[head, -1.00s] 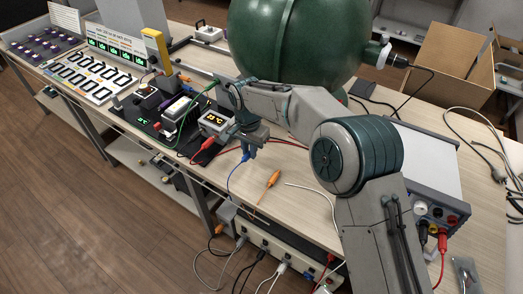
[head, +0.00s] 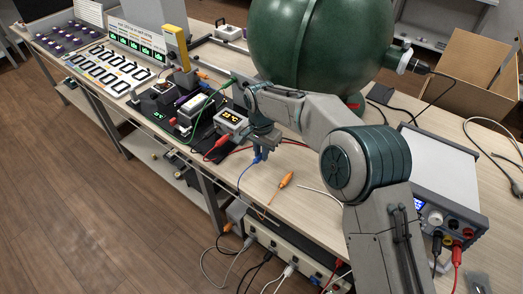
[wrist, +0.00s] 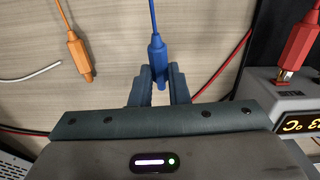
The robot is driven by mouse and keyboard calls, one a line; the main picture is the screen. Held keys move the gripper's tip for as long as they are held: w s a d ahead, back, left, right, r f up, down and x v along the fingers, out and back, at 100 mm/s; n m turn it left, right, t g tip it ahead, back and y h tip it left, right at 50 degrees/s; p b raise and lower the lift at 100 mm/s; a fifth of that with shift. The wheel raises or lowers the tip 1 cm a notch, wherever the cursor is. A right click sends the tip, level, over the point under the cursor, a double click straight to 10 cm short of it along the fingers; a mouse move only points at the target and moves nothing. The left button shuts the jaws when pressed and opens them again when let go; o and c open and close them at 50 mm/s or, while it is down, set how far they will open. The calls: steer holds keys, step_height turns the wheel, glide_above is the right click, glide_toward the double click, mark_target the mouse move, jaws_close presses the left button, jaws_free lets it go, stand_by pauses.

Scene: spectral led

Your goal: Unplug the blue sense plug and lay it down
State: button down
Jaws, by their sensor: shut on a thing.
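The blue plug (wrist: 157,58) is between the two fingers of my gripper (wrist: 157,78) in the wrist view, with its blue cable running up and away. In the head view the blue plug (head: 257,158) hangs below my gripper (head: 264,146), near the front edge of the bench. The gripper is shut on it. The plug's lower tip shows free between the fingers, with no socket around it. Whether it touches the bench top cannot be told.
An orange plug (wrist: 80,58) lies on the bench (head: 316,182) beside the blue one. A temperature display box (head: 231,122) with a red plug (wrist: 302,45) stands on the other side. A large green sphere (head: 320,45) and a power supply (head: 440,185) are behind and right.

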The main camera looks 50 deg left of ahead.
steer(key=shift+f+b, duration=0.75)
steer(key=shift+f, duration=0.7)
steer(key=c, duration=1.3)
jaws_free()
steer(key=shift+r+p, duration=0.95)
steer(key=shift+r, duration=0.65)
step_height(320, 180, up, 14)
steer(key=shift+f, duration=0.15)
